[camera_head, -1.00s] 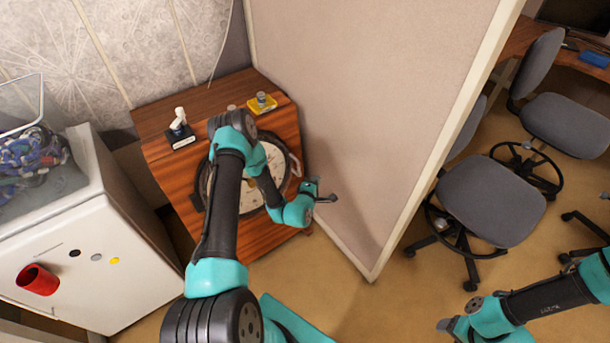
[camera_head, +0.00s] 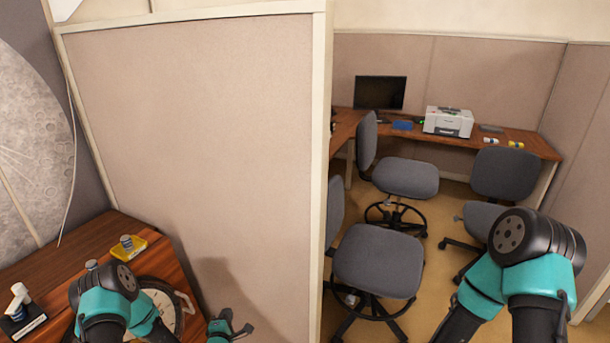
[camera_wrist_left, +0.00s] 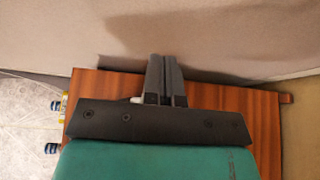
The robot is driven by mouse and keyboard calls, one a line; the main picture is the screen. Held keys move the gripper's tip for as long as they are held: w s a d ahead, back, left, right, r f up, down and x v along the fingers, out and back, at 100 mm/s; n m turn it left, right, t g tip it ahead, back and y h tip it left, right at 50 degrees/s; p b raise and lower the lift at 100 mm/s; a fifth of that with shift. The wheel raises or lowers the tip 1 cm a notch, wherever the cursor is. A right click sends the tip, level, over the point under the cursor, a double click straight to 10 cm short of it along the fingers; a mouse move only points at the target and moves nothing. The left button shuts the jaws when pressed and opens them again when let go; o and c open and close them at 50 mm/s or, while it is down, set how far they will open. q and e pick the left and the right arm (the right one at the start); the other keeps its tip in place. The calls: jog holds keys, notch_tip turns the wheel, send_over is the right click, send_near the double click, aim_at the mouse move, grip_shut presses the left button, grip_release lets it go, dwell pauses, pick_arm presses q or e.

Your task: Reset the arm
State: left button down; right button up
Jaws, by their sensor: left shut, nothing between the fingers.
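My left arm (camera_head: 103,298) is teal and black and reaches over the wooden table at the lower left. My left gripper (camera_head: 243,331) shows at the bottom of the head view, in front of the beige partition. In the left wrist view its dark fingers (camera_wrist_left: 164,72) are together, with nothing between them, and point toward the partition. The table top (camera_wrist_left: 262,118) lies below them. My right arm (camera_head: 535,270) shows at the lower right with its joint raised; its gripper is out of the picture.
The beige partition (camera_head: 200,140) stands close beside the table (camera_head: 85,240). On the table are a round dial (camera_head: 160,305), a yellow tray (camera_head: 128,248) and a white object on a black base (camera_head: 20,300). Office chairs (camera_head: 378,260) and a desk with a printer (camera_head: 448,121) stand beyond.

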pick_arm(q)
jog(key=s+d+r+m+g+h, duration=0.1)
jog(key=s+d+m+g+h, duration=0.15)
jog(key=d+h, duration=0.35)
jog(key=s+d+r+m+g+h, duration=0.1)
jog(key=s+d+h, duration=0.25)
jog(key=d, duration=0.35)
jog(key=s+d+m+g+h, duration=0.45)
jog(key=s+d+g, duration=0.3)
jog(key=s, duration=0.55)
jog(key=s+a+f+m+g+y, duration=0.1)
jog(key=s+a+m+g+y, duration=0.2)
jog(key=s, duration=0.4)
jog(key=s+a+f+m+g+y, duration=0.1)
jog(key=s+a+m+g, duration=0.15)
jog(key=s+g, duration=0.35)
jog(key=a+f+m+y, duration=0.1)
jog(key=a+m+y, duration=0.3)
jog(key=a, duration=0.1)
jog(key=w+r+m+t, duration=0.1)
jog(key=w+m+t, duration=0.1)
jog(key=w+t, duration=0.2)
jog(key=shift+w+r, duration=0.15)
jog(key=shift+w, duration=1.45)
jog(key=shift+a, duration=0.1)
